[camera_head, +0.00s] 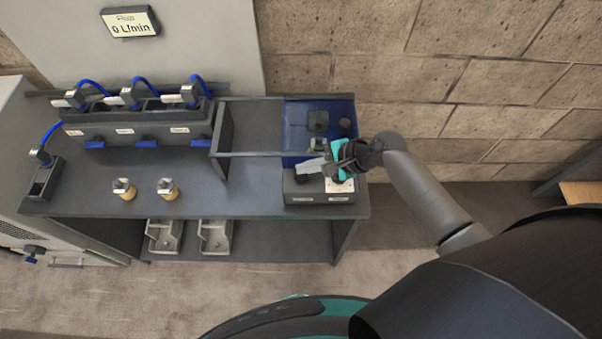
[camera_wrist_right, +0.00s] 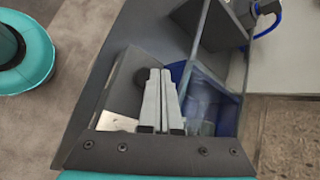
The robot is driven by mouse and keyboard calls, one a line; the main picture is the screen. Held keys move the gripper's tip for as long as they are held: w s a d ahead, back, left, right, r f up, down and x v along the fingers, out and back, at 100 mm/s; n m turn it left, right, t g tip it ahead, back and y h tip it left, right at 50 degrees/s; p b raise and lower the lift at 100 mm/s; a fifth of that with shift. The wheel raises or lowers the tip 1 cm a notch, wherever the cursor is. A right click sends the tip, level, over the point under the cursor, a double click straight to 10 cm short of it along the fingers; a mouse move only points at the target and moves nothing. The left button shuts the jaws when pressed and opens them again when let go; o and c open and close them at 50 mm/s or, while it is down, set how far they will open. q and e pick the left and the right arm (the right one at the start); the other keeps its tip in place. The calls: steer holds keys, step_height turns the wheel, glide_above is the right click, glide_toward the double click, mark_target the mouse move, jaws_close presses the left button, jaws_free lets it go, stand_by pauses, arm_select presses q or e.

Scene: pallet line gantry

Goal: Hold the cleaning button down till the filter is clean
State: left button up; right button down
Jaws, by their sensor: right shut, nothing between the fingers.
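My right gripper (camera_head: 303,168) is shut and empty, over the dark control box (camera_head: 300,197) at the right end of the bench. The box carries two small labels on its front. In the right wrist view the closed fingers (camera_wrist_right: 161,74) reach over the box top, beside a pale plate (camera_wrist_right: 118,121). The cleaning button is hard to make out; the gripper covers much of the box top, and I cannot tell whether the fingers touch it. Behind the box is a blue basin (camera_head: 296,132) with a dark block (camera_head: 318,120) in it. I cannot tell whether that is the filter. My left gripper is not in view.
At the back left is a dark rack (camera_head: 140,132) with blue hoses. A wall display (camera_head: 131,22) reads 0 L/min. Two grey trays (camera_head: 215,236) sit on the lower shelf.

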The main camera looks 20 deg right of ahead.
mark_target(306, 176)
steer(key=shift+f, duration=0.1)
stand_by(0.6)
steer(key=shift+f, duration=0.35)
steer(key=shift+f+b, duration=0.35)
steer(key=shift+f, duration=0.25)
stand_by(2.4)
steer(key=shift+r, duration=0.1)
stand_by(2.4)
steer(key=shift+r+p, duration=0.95)
steer(key=shift+p, duration=0.25)
step_height(306, 176, up, 5)
steer(key=p, duration=0.5)
steer(key=shift+r+p, duration=0.1)
steer(key=shift+p, duration=0.25)
